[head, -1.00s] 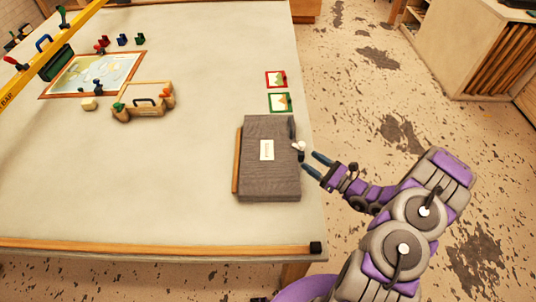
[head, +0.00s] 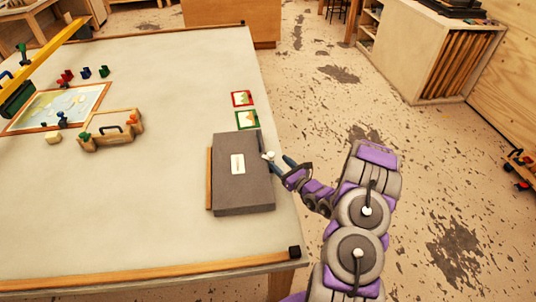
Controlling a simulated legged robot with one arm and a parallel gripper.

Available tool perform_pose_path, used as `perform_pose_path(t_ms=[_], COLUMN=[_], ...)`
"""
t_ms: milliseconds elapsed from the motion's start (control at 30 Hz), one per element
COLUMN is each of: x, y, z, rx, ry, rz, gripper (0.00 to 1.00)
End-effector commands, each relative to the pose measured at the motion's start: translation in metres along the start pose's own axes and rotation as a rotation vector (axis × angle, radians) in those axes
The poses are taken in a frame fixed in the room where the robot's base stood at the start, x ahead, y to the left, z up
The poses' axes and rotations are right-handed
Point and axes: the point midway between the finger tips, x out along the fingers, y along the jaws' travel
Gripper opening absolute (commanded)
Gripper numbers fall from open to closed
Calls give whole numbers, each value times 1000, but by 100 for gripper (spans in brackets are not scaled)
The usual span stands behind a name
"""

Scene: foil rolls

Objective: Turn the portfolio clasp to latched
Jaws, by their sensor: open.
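The portfolio (head: 243,188) is a dark grey flat case with a white label (head: 238,164) and a wooden strip along its left side. It lies near the right edge of the table. Its clasp (head: 269,156) shows as a small pale knob at the right edge, with a dark bar (head: 261,141) above it. My gripper (head: 279,161) is open at the clasp, coming from the right. One finger shows above and to the right of the knob; the other is partly hidden. I cannot tell whether the fingers touch the clasp.
Two small framed pictures, red (head: 242,98) and green (head: 247,120), lie just beyond the portfolio. A larger framed picture (head: 55,105), a wooden carrier (head: 112,130) and coloured clamps (head: 85,73) are at the left. The table's middle is clear.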

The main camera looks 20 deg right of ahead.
Motion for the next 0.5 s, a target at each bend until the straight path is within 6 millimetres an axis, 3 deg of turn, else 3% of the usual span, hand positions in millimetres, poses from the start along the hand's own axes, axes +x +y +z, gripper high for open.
perform_pose_path(t_ms=[200, 500], x=[44, 78], y=[0, -2], z=[-1, 0], rx=[-4, 0], ry=[-3, -1], rz=[6, 1], gripper=[55, 55])
